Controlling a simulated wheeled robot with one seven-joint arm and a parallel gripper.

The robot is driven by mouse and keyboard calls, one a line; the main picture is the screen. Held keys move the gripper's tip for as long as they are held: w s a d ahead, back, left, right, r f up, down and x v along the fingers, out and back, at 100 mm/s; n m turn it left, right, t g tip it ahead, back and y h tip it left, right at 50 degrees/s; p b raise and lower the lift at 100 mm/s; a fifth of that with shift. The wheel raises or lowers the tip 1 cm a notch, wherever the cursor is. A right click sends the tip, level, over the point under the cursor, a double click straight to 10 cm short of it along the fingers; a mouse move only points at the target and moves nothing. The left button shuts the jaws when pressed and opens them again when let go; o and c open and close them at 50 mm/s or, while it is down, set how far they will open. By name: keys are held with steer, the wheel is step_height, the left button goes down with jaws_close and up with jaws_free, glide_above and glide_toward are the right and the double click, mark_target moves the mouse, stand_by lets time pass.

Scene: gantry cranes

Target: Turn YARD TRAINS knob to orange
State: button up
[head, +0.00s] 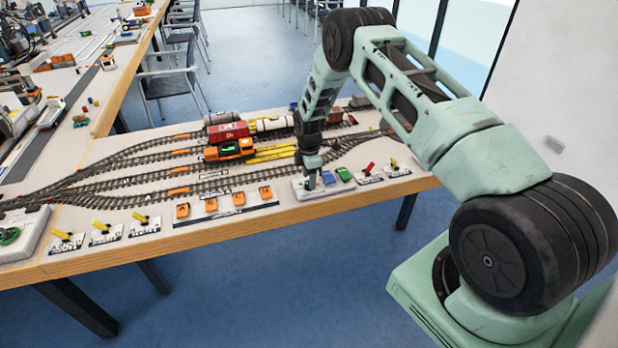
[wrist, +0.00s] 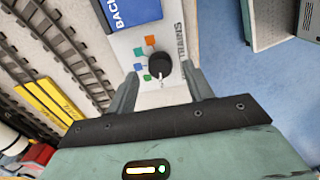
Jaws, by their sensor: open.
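The YARD TRAINS knob (wrist: 161,66) is black and round, on a light panel (wrist: 168,98) with part of the word TRAINS readable. A light pointer mark shows at its lower side in the wrist view. In the head view my gripper (head: 311,185) is down at the panel and hides the knob.
A blue block marked BACK (wrist: 127,10) sits beside the knob. In the head view, blue (head: 328,178) and green (head: 344,174) blocks stand right of my gripper. Train tracks (head: 130,180) and an orange locomotive (head: 232,149) lie behind. The table's wooden front edge (head: 230,222) is close.

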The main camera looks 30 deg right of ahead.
steer(key=shift+f, duration=1)
steer(key=c, duration=1)
steer(key=shift+o, duration=0.2)
